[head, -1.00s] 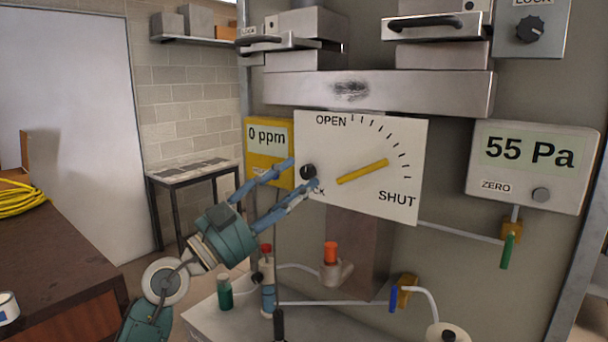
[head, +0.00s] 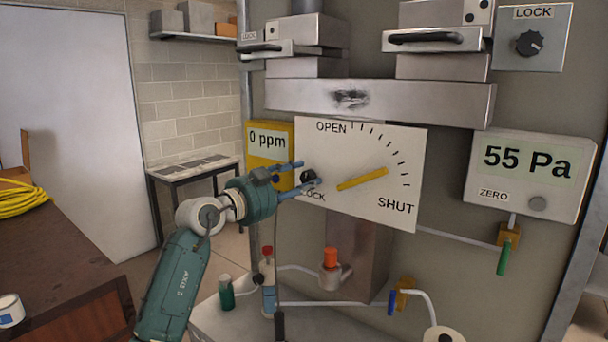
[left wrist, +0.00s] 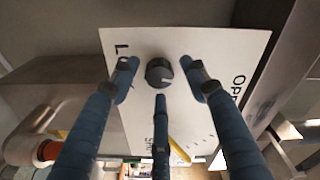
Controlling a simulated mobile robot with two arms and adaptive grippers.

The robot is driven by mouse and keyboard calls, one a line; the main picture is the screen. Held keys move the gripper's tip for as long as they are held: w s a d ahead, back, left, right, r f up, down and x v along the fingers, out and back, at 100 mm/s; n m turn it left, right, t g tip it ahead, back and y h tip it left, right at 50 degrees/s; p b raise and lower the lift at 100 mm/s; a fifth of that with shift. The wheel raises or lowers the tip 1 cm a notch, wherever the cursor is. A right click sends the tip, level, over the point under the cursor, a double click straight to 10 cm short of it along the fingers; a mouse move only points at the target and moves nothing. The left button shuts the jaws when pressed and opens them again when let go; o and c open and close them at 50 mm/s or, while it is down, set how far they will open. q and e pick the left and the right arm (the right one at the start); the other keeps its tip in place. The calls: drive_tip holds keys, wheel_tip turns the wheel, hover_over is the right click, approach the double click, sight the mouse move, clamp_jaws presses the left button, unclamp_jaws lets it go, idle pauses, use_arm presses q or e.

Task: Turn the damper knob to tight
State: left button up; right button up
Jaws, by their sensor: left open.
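The damper plate (head: 365,150) is white, marked OPEN, SHUT and LOCK, with a yellow pointer (head: 362,179) between OPEN and SHUT, nearer SHUT. A small black damper knob (head: 308,177) sits on its left side above the LOCK label, partly hidden by my fingers. In the left wrist view the knob (left wrist: 159,73) is round with a pale mark. My left gripper (head: 308,172) is open at the knob. In the left wrist view its blue fingers (left wrist: 159,80) stand around the knob with visible gaps. I cannot tell whether the tips reach past its face. My right gripper is not in view.
A yellow 0 ppm meter (head: 283,135) is close behind my left fingers. Another LOCK knob (head: 528,43) is at upper right, above the 55 Pa gauge (head: 530,170). Bottles (head: 268,290) and an orange-capped valve (head: 330,258) stand below the plate.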

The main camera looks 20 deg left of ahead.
use_arm(q)
drive_tip(key=shift+w+d, duration=0.3)
drive_tip(key=shift+w, duration=0.25)
drive_tip(key=c, duration=1.2)
